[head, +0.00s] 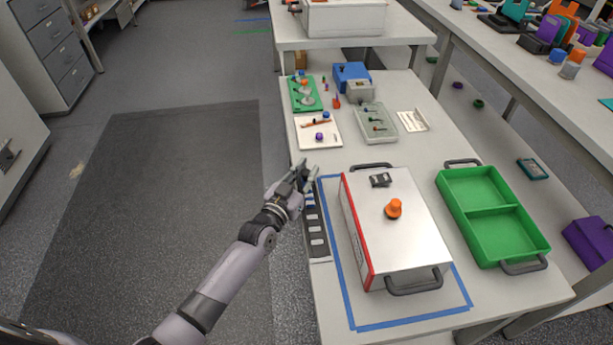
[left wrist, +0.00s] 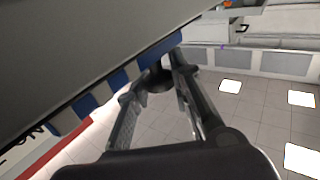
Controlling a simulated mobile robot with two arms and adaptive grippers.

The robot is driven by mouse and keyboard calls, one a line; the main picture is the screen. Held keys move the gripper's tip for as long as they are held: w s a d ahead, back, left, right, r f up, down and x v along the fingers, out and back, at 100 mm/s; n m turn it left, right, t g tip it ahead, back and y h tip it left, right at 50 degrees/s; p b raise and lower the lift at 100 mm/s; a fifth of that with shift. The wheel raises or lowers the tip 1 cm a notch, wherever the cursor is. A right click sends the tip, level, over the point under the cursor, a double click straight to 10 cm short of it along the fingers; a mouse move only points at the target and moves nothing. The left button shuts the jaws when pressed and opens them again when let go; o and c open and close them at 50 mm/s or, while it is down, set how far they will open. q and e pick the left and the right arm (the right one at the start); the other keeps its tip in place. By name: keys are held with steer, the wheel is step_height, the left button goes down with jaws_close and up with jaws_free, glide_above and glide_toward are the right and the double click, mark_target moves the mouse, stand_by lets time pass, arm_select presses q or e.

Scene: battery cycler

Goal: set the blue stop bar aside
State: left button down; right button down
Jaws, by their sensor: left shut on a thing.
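My left gripper (head: 311,178) is at the left edge of the near bench, beside the far left corner of the white box with the red edge. Its fingers are shut on the blue stop bar, which shows as a blue-and-white striped piece in the left wrist view (left wrist: 118,80). The bar runs down and left from the fingertips there. In the head view the hand hides much of it, and blue patches show just below the fingers. My right gripper is in neither view.
The white box (head: 405,235) with an orange knob (head: 394,208) stands inside blue tape. A dark strip with pale squares (head: 317,235) lies to its left. A green tray (head: 481,177) is at right. Small parts on trays lie farther back. Floor at left is clear.

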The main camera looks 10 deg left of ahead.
arm_select(q)
steer(key=c, duration=1.9)
jaws_free()
steer(key=shift+w+a+r, duration=0.15)
steer(key=o, duration=0.4)
steer(key=shift+w, duration=0.15)
steer(key=shift+o, duration=0.4)
steer(key=v, duration=1.2)
